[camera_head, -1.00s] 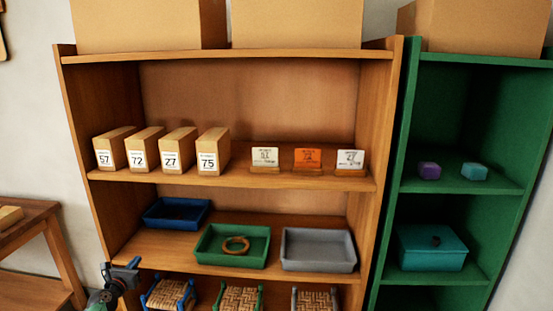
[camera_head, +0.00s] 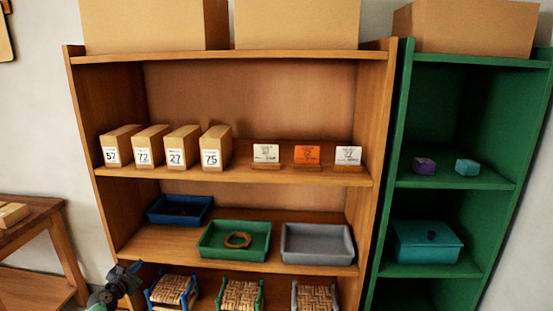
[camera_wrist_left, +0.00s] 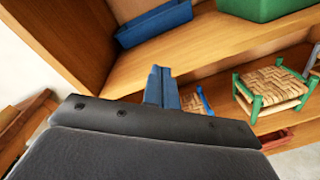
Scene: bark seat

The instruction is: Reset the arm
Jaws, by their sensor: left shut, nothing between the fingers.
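My left gripper (camera_head: 135,266) shows at the lower left of the head view, beside the left edge of the wooden shelf and near a small blue-framed stool (camera_head: 172,290). In the left wrist view its blue fingers (camera_wrist_left: 161,88) are together, with nothing between them. The blue stool is partly hidden behind the fingers there. My right gripper is in neither view.
The wooden shelf (camera_head: 230,172) holds numbered boxes, cards, a blue tray (camera_head: 160,213), a green tray (camera_head: 207,247) with a brown ring (camera_head: 237,240), and a grey tray (camera_head: 318,258). Woven stools stand below. A green shelf (camera_head: 402,150) is at right, a wooden table (camera_head: 45,207) at left.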

